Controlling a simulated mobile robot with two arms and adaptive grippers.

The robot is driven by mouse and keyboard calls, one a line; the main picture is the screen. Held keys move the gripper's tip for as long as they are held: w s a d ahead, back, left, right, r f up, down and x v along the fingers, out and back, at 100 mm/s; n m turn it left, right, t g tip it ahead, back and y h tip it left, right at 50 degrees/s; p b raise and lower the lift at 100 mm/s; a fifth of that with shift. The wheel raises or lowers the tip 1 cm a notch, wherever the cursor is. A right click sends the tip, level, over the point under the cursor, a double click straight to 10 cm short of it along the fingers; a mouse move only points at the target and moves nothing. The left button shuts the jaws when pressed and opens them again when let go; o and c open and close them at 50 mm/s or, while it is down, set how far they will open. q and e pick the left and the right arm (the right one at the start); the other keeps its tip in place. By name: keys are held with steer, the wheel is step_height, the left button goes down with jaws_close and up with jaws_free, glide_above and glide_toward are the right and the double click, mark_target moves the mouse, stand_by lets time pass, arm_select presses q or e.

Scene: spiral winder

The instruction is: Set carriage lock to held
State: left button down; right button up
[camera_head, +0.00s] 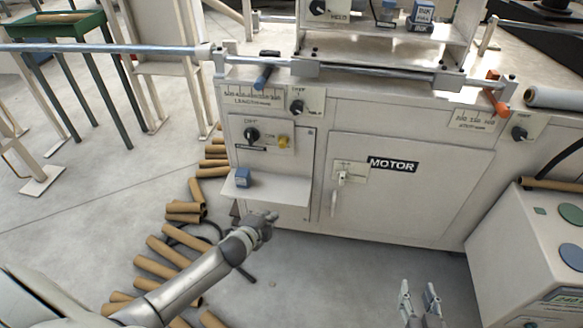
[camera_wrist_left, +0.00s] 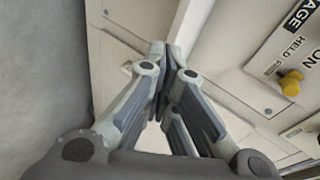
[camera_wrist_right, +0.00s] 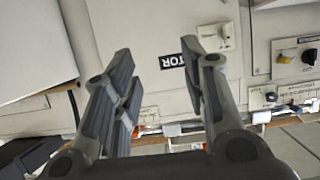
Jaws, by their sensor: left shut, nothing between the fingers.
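A yellow knob (camera_head: 283,141) sits on the small control panel of the machine's front, right of a black knob (camera_head: 252,134). In the left wrist view the yellow knob (camera_wrist_left: 291,83) is near the right edge, beside a HELD label (camera_wrist_left: 285,53) and a partly cut-off sign ending in AGE. Which way the knob points is hard to tell. My left gripper (camera_head: 265,218) is shut and empty, below the panel and its shelf, apart from the knob. Its fingers also show in the left wrist view (camera_wrist_left: 167,50). My right gripper (camera_head: 419,290) is open and empty, low in front of the machine.
A small shelf (camera_head: 265,190) with a blue block (camera_head: 243,178) juts out below the panel. The motor door (camera_head: 385,185) has a handle at its left. Cardboard tubes (camera_head: 165,250) lie on the floor at left. A grey cabinet (camera_head: 535,250) stands at right.

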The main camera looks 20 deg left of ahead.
arm_select(q)
steer(key=w+d+r+m+t+h+b, duration=0.1)
steer(key=w+d+r+m+t+b, duration=0.1)
steer(key=r, duration=0.5)
steer(key=w+d+r+m+t+b, duration=0.2)
steer(key=w+r+m+b, duration=0.1)
steer(key=r, duration=0.4)
steer(key=m+b, duration=0.1)
steer(key=b, duration=0.1)
steer(key=shift+w+m+t+h+b, duration=0.3)
steer(key=shift+w+h+b, duration=0.05)
steer(key=shift+h, duration=0.05)
arm_select(e)
step_height(320, 180, up, 18)
steer(key=s+t+y, duration=0.1)
steer(key=t, duration=0.4)
steer(key=shift+s+r+t+y, duration=0.15)
steer(key=shift+s+t+y, duration=0.15)
steer(key=shift+s, duration=0.05)
arm_select(q)
steer(key=shift+w+f, duration=0.1)
arm_select(e)
steer(key=shift+a, duration=0.15)
